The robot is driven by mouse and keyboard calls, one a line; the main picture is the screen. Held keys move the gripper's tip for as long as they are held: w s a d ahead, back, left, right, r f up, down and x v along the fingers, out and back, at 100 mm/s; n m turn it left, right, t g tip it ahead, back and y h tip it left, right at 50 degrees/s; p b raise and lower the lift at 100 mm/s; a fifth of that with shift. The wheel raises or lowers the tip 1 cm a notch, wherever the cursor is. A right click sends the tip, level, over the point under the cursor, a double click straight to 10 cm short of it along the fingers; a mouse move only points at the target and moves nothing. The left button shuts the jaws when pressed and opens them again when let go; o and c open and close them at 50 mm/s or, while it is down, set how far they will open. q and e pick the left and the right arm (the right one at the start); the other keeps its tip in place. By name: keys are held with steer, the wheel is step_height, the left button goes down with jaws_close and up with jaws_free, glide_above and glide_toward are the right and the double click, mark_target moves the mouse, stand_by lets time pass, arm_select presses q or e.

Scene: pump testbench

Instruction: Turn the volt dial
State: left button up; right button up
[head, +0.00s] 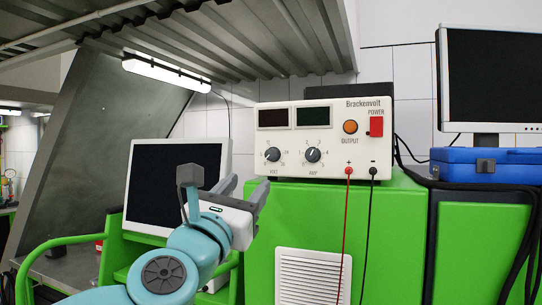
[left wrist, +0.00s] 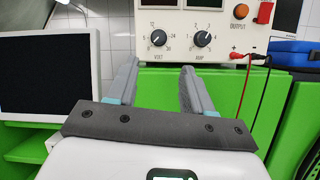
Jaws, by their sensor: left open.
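The volt dial (head: 272,155) is a dark knob at the lower left of the cream Brackenvolt power supply (head: 330,115). It also shows in the left wrist view (left wrist: 158,38), above and between my fingers. The amp dial (head: 313,155) sits to its right. My left gripper (head: 245,193) is open and empty, below and in front of the volt dial, apart from it. In the left wrist view its two fingers (left wrist: 157,80) point toward the supply's lower front. My right gripper is not in view.
The supply stands on a green cabinet (head: 262,240). A red lead (head: 346,220) and a black lead (head: 369,220) hang from its front right. A monitor (head: 136,185) stands left, behind my left arm. A blue case (head: 485,165) is at right.

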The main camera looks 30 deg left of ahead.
arm_select(q)
steer(key=p, duration=0.3)
glide_toward(270, 157)
steer(key=w+r, duration=0.3)
steer(key=w, duration=0.1)
steer(key=w+a, duration=0.1)
steer(key=w, duration=0.1)
steer(key=w+a+p, duration=0.1)
steer(key=w, duration=0.1)
steer(key=shift+r, duration=0.2)
steer(key=shift+s+r, duration=0.1)
steer(key=shift+r, duration=0.05)
steer(key=shift+s+d+r, duration=0.1)
steer(key=shift+s+r, duration=0.05)
steer(key=shift+s, duration=0.15)
steer(key=shift+w, duration=0.2)
steer(key=shift+w+f, duration=0.25)
steer(key=shift+w, duration=0.05)
steer(key=c, duration=0.8)
steer(key=shift+s+r, duration=0.15)
steer(key=shift+s, duration=0.1)
jaws_close()
